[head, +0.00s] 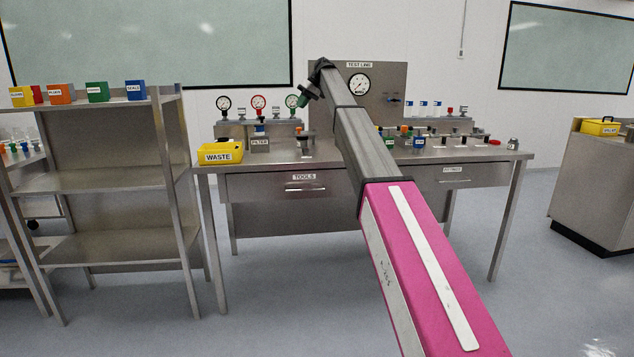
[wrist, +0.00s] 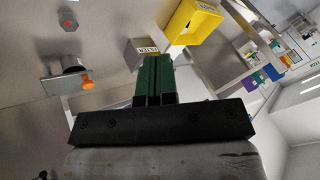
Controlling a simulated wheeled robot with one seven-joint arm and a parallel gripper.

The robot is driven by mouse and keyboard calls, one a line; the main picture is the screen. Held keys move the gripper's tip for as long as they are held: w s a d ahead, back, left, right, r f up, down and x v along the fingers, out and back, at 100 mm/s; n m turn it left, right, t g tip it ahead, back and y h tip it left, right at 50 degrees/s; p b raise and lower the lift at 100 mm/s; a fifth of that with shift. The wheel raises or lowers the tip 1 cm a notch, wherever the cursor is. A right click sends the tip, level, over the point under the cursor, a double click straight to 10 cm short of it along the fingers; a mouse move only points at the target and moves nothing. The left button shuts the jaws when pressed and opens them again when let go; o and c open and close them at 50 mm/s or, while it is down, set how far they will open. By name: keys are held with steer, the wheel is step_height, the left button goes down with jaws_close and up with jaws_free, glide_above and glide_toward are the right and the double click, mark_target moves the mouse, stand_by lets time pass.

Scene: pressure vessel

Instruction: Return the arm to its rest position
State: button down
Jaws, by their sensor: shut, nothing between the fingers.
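My arm stretches out over the steel workbench (head: 270,187) in the head view, its pink link nearest and its grey links reaching toward the back panel. My gripper (head: 303,101) is at the far end, small and dark, bent down and left in front of the gauges. In the wrist view my gripper (wrist: 154,58) shows two green fingers side by side, touching, with nothing between them. The fingers point toward the grey filter box (wrist: 140,45), which they partly overlap in the picture. The gap to it cannot be told.
A yellow waste bin (head: 220,153) stands at the bench's left end, also in the wrist view (wrist: 190,22). The test line panel (head: 395,85) rises behind my arm. Several small fittings crowd the bench top's right half. A steel shelf (head: 100,180) stands left; open floor lies in front.

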steer(key=s+d+f+m+h, duration=0.15)
steer(key=s+d+f, duration=0.5)
steer(key=f, duration=0.65)
steer(key=s+d+f+m+h, duration=0.1)
steer(key=s+d+f+m, duration=0.15)
steer(key=s+f, duration=0.85)
steer(key=s+d+f+m+h, duration=0.1)
steer(key=s+d+f, duration=0.4)
steer(key=f, duration=1.1)
steer(key=s+d+f+m+h, duration=0.1)
steer(key=s+d+f, duration=0.2)
steer(key=s+f, duration=0.3)
steer(key=s+d+f+m+h, duration=0.1)
steer(key=s+d+f, duration=0.3)
steer(key=s, duration=1.3)
steer(key=s+d+f+m+h, duration=0.1)
steer(key=s+d+f, duration=0.3)
steer(key=s+f, duration=0.6)
steer(key=shift+s+d+m, duration=0.25)
steer(key=shift+s+m, duration=0.15)
steer(key=shift+s, duration=0.25)
